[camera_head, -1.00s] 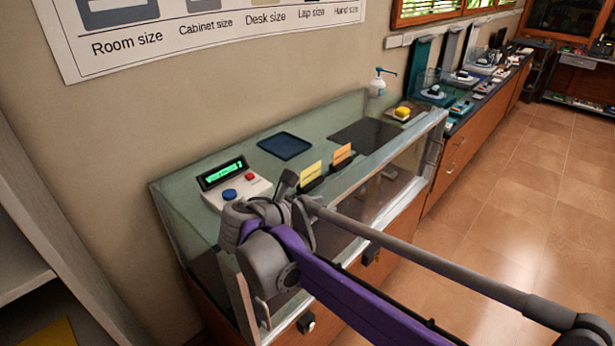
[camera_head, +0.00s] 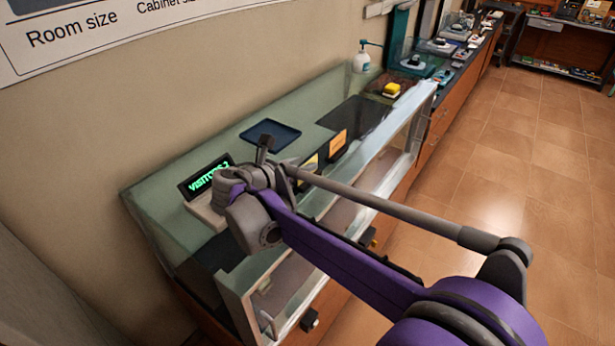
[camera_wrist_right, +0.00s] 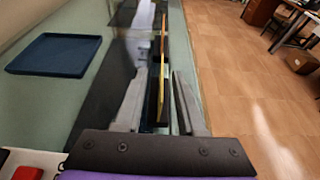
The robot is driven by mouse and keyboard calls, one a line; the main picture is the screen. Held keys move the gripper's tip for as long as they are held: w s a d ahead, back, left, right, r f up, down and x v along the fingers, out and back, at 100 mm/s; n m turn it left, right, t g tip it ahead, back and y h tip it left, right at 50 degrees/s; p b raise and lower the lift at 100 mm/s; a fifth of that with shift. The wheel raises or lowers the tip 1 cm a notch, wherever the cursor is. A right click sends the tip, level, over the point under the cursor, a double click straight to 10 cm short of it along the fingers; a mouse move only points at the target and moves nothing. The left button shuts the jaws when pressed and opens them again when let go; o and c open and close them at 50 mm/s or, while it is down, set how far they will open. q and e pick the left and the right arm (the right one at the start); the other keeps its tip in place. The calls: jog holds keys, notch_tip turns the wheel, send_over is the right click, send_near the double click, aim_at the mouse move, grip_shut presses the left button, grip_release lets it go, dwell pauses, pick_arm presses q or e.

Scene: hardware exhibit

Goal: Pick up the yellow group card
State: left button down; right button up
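The yellow group card (camera_head: 309,165) stands upright in a dark holder on the glass display counter, partly hidden by my right arm in the head view. My right gripper (camera_head: 266,147) is low over the counter beside it. In the right wrist view, the gripper (camera_wrist_right: 160,78) is open, with its fingers on either side of the yellow card (camera_wrist_right: 161,88), seen nearly edge-on. I see a gap between the card and the right finger; I cannot tell whether the left finger touches it. My left gripper is not in view.
An orange card (camera_head: 338,144) stands just beyond the yellow one. A dark blue tray (camera_head: 270,134) lies toward the wall, and a green-lit visitor display (camera_head: 206,177) sits beside my gripper. A pump bottle (camera_head: 362,60) stands farther back. Floor at right is clear.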

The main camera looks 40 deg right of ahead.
aim_at(314, 160)
jog(key=x, duration=0.5)
jog(key=shift+d+p, duration=0.2)
jog(key=shift+p, duration=0.15)
jog(key=shift+s+a, duration=0.1)
grip_shut()
dwell(1.0)
